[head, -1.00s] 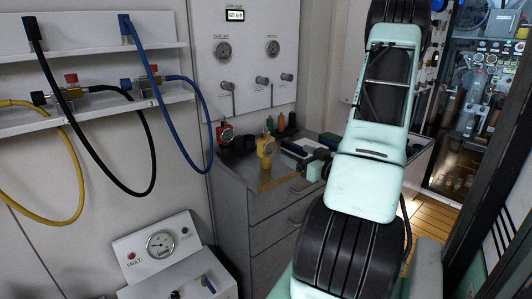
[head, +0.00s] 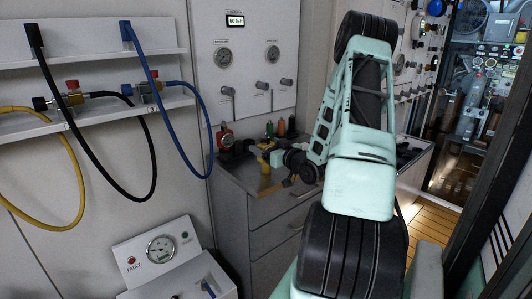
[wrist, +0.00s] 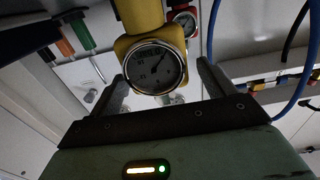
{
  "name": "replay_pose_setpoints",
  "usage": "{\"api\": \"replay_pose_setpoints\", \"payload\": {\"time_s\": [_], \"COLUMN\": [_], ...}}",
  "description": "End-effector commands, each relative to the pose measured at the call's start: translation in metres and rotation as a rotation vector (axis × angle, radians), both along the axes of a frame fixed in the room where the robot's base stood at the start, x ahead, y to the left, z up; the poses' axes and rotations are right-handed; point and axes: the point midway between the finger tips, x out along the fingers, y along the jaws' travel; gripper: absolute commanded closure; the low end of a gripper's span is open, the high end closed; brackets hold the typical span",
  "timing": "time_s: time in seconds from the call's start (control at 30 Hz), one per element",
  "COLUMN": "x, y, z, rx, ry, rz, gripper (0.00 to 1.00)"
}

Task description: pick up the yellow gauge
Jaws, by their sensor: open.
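The yellow gauge (head: 265,166) stands on the grey cabinet top, partly hidden behind my gripper (head: 276,158) in the head view. In the wrist view the yellow gauge (wrist: 155,66) shows its round dark dial and yellow body, centred between the two fingers of my gripper (wrist: 162,74). The fingers are open, one on each side of the gauge, with a visible gap on both sides. I cannot tell how deep the gauge sits between them.
A red gauge (head: 225,137) stands left of the yellow one; it also shows in the wrist view (wrist: 184,20). Blue, black and yellow hoses hang from shelves at left.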

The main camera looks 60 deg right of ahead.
Motion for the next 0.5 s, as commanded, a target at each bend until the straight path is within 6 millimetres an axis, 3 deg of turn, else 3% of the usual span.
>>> {"api": "replay_pose_setpoints", "payload": {"time_s": [0.2,0.43,0.47,0.5], "x": [0.024,0.025,0.025,0.025], "y": [-0.007,-0.008,-0.008,-0.008], "z": [0.001,0.0,0.0,0.0], "rx": [-0.001,-0.001,-0.001,-0.001], "ry": [-0.001,-0.001,-0.001,-0.001], "rz": [0.001,0.0,0.0,0.0], "gripper": [0.18,0.18,0.21,0.32]}}
